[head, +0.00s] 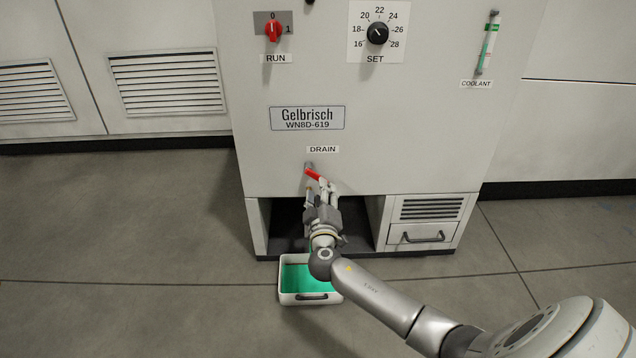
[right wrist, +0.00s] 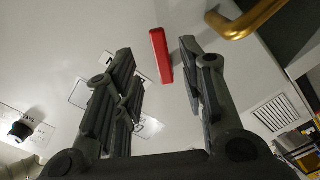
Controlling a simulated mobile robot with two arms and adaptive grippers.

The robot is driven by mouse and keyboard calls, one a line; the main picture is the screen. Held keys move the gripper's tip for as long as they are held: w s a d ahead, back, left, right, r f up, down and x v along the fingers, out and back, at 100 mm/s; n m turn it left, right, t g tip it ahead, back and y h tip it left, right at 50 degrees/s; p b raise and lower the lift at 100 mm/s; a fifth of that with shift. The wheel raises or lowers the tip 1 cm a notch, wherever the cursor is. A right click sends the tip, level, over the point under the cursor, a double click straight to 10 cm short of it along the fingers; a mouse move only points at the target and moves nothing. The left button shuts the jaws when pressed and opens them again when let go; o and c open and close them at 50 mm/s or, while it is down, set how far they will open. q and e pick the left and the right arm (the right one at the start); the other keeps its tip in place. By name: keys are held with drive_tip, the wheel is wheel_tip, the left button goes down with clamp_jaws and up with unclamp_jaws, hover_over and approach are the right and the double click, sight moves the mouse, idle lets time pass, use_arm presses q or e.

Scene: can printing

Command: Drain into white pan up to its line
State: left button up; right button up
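The white pan (head: 311,298) stands on the floor below the drain, partly under the machine, with green liquid (head: 306,277) in it. I cannot make out its line; my arm hides part of the pan. The red drain handle (head: 314,173) slants down to the right under the DRAIN label. My right gripper (head: 322,186) is at the handle. In the right wrist view the red handle (right wrist: 161,56) shows between the two spread fingers (right wrist: 157,62), with gaps on both sides. A brass pipe (right wrist: 255,18) is at upper right there. My left gripper is out of view.
The machine's (head: 420,140) front has a red RUN switch (head: 273,29), a black SET knob (head: 377,33) and a coolant gauge (head: 488,43). A vented drawer unit (head: 420,236) is right of the pan's recess. The floor left of the pan is clear.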

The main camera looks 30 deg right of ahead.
sight(316, 173)
drive_tip(key=b+x, duration=0.2)
drive_tip(key=x, duration=0.5)
drive_tip(key=shift+c, duration=0.3)
clamp_jaws()
